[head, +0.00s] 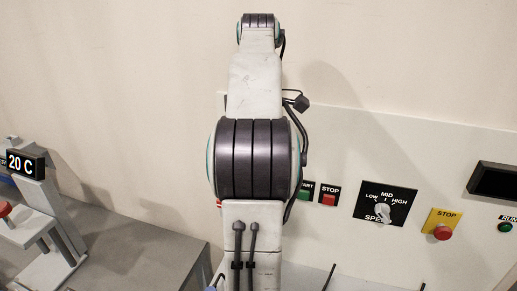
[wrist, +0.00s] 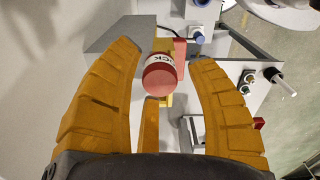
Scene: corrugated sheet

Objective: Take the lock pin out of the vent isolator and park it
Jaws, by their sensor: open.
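A red and white cylinder (wrist: 158,76) with part of a word ending in "CK" on its white band shows in the wrist view. It looks like the lock pin's head. It sits between the spread orange fingers of my gripper (wrist: 165,58), which is open, with gaps visible at both sides. A yellow part (wrist: 166,101) and a pinkish-red flat piece (wrist: 180,50) show behind the cylinder; I cannot tell which belongs to the vent isolator. The pin's shaft is hidden. In the head view my arm blocks the middle, and neither gripper nor pin shows.
A grey block (wrist: 120,34) is beside my left finger. A blue-tipped knob (wrist: 197,38) and a black-and-white handle (wrist: 272,75) stand to the right. In the head view, a panel carries a speed selector (head: 383,209) and red stop button (head: 442,232); a "20 C" display (head: 25,163) is left.

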